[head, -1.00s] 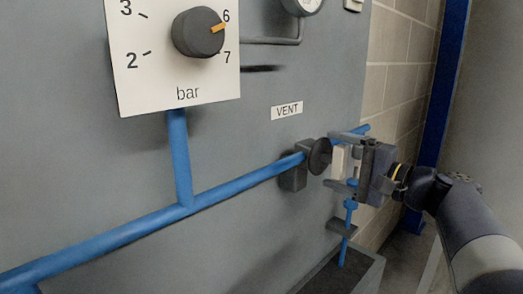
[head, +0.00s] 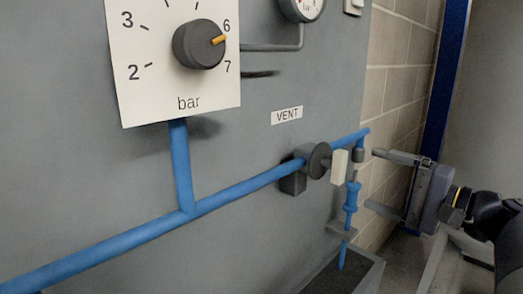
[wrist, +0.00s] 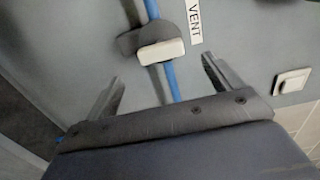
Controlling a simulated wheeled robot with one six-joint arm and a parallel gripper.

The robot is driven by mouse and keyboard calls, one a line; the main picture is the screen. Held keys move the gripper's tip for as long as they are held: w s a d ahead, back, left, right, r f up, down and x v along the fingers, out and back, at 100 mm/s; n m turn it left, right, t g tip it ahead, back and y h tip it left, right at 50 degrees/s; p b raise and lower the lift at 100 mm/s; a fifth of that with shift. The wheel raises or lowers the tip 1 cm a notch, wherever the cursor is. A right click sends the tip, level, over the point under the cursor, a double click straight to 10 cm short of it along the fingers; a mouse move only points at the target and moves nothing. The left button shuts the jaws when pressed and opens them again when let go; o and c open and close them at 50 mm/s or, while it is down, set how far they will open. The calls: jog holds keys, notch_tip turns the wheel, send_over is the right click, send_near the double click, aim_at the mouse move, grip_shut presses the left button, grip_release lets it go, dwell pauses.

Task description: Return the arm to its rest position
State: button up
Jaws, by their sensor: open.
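My gripper (head: 375,180) is open and empty in the head view, to the right of the vent valve and apart from it. The vent valve has a dark round disc (head: 319,160) and a pale handle (head: 340,165) on the blue pipe (head: 245,187). In the wrist view my gripper (wrist: 160,75) shows both fingers spread wide, with the pale handle (wrist: 161,52) beyond and between them. My arm reaches in from the right edge of the head view.
A grey panel carries a dial marked in bar (head: 199,38), a gauge (head: 303,8) and a VENT label (head: 287,115). A grey trough (head: 368,275) stands below the valve. A block wall (head: 400,80) and blue post (head: 443,80) are at the right.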

aim_at(344, 166)
jog(key=b+x, duration=0.1)
jog(key=x, duration=0.8)
jog(key=shift+a, duration=0.2)
jog(key=shift+w+r+m+p, duration=0.15)
jog(key=shift+r+m+p, duration=0.15)
jog(key=shift+p, duration=0.15)
jog(key=shift+m+p, duration=0.3)
jog(key=shift+p, duration=0.2)
jog(key=m+p, duration=0.3)
jog(key=p, duration=0.2)
jog(key=shift+d+m, duration=0.1)
jog(key=shift+m, duration=0.2)
jog(key=m+p, duration=0.4)
jog(key=p, duration=0.2)
jog(key=m+p, duration=0.3)
jog(key=p, duration=0.2)
jog(key=shift+m, duration=0.3)
jog(key=m+p, duration=0.3)
jog(key=p, duration=0.2)
jog(key=shift+m, duration=0.4)
jog(key=shift+f+m+p, duration=0.1)
jog(key=shift+m+p, duration=0.8)
jog(key=shift+p, duration=0.3)
jog(key=shift+f, duration=0.1)
jog(key=shift+r, duration=0.2)
